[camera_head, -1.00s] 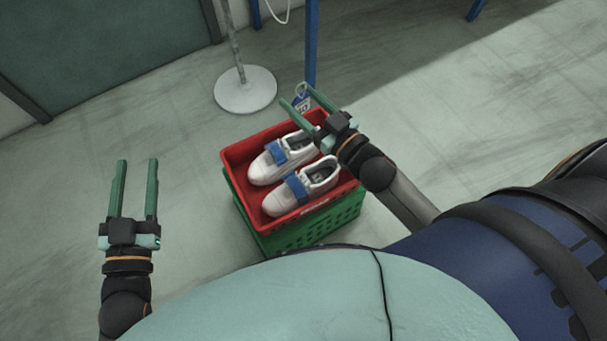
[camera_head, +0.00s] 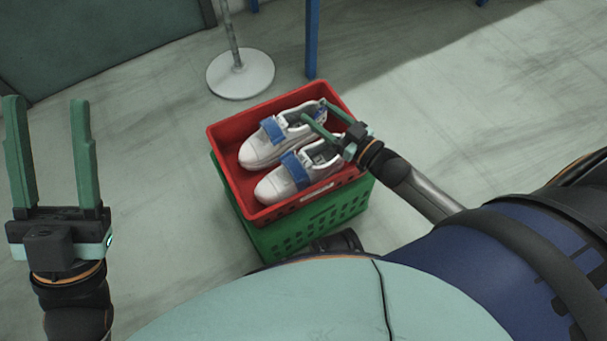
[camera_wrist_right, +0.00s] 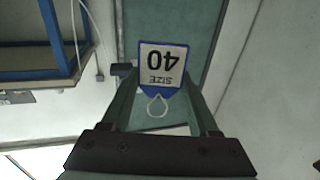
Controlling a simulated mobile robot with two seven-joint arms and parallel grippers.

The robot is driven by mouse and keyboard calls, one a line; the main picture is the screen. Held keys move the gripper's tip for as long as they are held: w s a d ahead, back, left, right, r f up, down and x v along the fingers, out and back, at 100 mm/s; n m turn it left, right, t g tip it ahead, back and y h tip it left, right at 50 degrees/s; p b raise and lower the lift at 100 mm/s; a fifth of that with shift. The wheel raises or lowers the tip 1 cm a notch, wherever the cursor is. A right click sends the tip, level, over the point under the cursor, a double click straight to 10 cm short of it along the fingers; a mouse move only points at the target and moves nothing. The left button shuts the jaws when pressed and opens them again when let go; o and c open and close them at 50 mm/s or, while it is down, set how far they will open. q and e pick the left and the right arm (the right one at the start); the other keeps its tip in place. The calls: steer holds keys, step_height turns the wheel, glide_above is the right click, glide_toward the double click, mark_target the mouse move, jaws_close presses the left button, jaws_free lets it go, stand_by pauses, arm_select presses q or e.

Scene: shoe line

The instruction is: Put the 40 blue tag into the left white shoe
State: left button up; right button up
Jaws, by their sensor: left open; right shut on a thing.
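Two white shoes with blue straps, a far one (camera_head: 258,148) and a near one (camera_head: 273,187), lie side by side in a red crate (camera_head: 224,172). My right gripper (camera_head: 315,108) is above the crate's right part, its fingertips by the openings of the shoes. In the right wrist view, the blue-edged tag (camera_wrist_right: 162,65) reads SIZE 40 upside down and is held between the fingertips (camera_wrist_right: 160,82), with its pale loop toward the palm. The head view barely shows the tag. My left gripper (camera_head: 48,100) is open and empty, far left of the crate.
The red crate sits on a green crate (camera_head: 305,228). A round pale stand base (camera_head: 240,75) and a blue post (camera_head: 312,40) stand behind it. The floor between my left gripper and the crates is clear.

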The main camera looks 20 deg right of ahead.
step_height(320, 180, down, 5)
steer(key=b, duration=0.5)
arm_select(q)
step_height(320, 180, down, 6)
steer(key=shift+w+d, duration=0.15)
steer(key=shift+d, duration=0.2)
arm_select(e)
steer(key=o, duration=1.4)
steer(key=shift+s, duration=0.1)
arm_select(q)
steer(key=r+p, duration=0.4)
steer(key=shift+a, duration=0.25)
arm_select(e)
steer(key=v, duration=1.2)
steer(key=shift+s+d, duration=0.1)
steer(key=shift+s, duration=0.05)
